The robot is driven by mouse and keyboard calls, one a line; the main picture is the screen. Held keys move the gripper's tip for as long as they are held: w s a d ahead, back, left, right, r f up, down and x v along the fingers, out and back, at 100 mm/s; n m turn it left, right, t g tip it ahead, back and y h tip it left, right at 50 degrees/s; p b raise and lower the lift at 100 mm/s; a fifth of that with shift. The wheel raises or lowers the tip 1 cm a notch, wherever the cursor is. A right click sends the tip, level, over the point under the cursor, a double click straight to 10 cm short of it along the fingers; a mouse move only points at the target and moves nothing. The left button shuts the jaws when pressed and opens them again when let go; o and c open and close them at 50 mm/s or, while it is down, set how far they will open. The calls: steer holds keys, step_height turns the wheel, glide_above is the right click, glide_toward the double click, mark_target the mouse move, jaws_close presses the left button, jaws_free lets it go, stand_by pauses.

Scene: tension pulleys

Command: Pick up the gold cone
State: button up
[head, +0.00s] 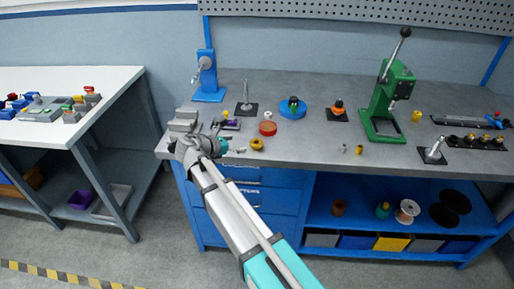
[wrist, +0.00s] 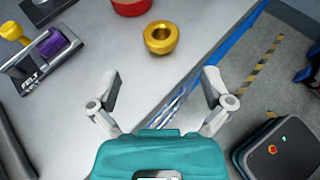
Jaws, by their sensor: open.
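The gold cone (wrist: 160,37) appears as a round, shiny gold piece with a hole in its top, standing on the grey bench near its front edge. In the head view the gold cone (head: 257,144) is just right of my gripper (head: 226,147). In the wrist view my gripper (wrist: 161,88) has its two fingers wide apart with nothing between them. The gold cone lies beyond the fingertips, roughly centred between them, and is not touched.
A red round container (head: 267,128) stands just behind the gold cone. A felt holder (wrist: 42,58) with purple and yellow pieces is at the left in the wrist view. A green press (head: 386,105) stands farther right.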

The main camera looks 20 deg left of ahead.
mark_target(259, 142)
steer(key=shift+b+x, duration=0.45)
steer(key=shift+x, duration=1.25)
steer(key=shift+f, duration=0.1)
steer(key=shift+w+d+f+b, duration=0.3)
steer(key=shift+w+d+b, duration=0.1)
steer(key=shift+w, duration=0.1)
steer(key=shift+b+x, duration=0.65)
steer(key=shift+x, duration=1.25)
steer(key=shift+r, duration=0.1)
steer(key=c, duration=1.2)
